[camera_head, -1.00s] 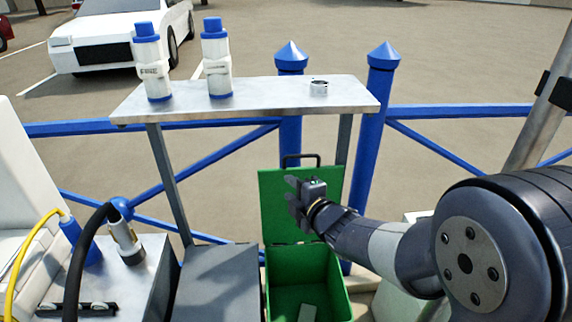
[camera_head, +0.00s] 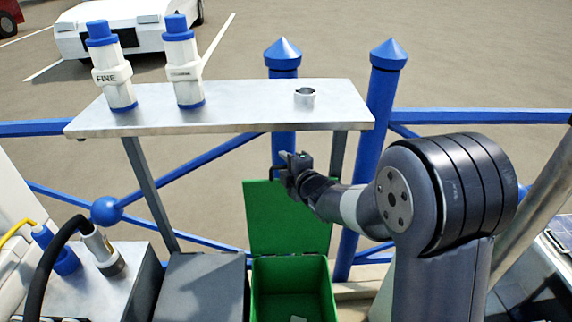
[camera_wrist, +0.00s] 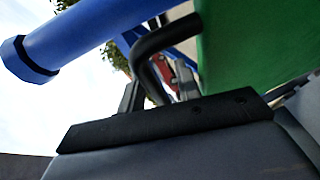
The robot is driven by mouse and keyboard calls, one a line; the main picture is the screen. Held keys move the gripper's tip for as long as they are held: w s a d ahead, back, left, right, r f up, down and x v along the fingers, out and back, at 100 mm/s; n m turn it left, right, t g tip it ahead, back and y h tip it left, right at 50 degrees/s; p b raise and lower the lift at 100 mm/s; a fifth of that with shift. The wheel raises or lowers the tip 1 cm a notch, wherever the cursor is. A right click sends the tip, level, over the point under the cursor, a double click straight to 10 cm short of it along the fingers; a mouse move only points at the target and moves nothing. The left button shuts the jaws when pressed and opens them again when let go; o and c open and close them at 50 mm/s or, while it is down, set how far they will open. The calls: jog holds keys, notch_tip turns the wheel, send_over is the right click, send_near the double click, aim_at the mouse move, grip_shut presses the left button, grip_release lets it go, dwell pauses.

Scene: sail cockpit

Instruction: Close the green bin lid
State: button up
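The green bin (camera_head: 264,292) stands open, with a small pale item (camera_head: 298,319) inside it. Its green lid (camera_head: 275,220) stands upright at the back of the bin. My gripper (camera_head: 284,163) is at the lid's top edge and hides the lid's handle in the head view. In the wrist view the black handle (camera_wrist: 150,45) curves down beside the green lid (camera_wrist: 255,40) to between my two fingers (camera_wrist: 158,92). The fingers stand apart with a gap; I cannot tell whether they touch the handle.
A metal shelf (camera_head: 230,115) with two blue-capped filters (camera_head: 110,70) and a small metal ring (camera_head: 305,97) is just above the lid. Blue posts (camera_head: 376,140) and rails stand behind. A grey box (camera_head: 203,285) is left of the bin.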

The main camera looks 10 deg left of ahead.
grip_shut()
jog(key=shift+s+f+b, duration=0.1)
jog(key=shift+f+b, duration=0.05)
jog(key=shift+b, duration=0.25)
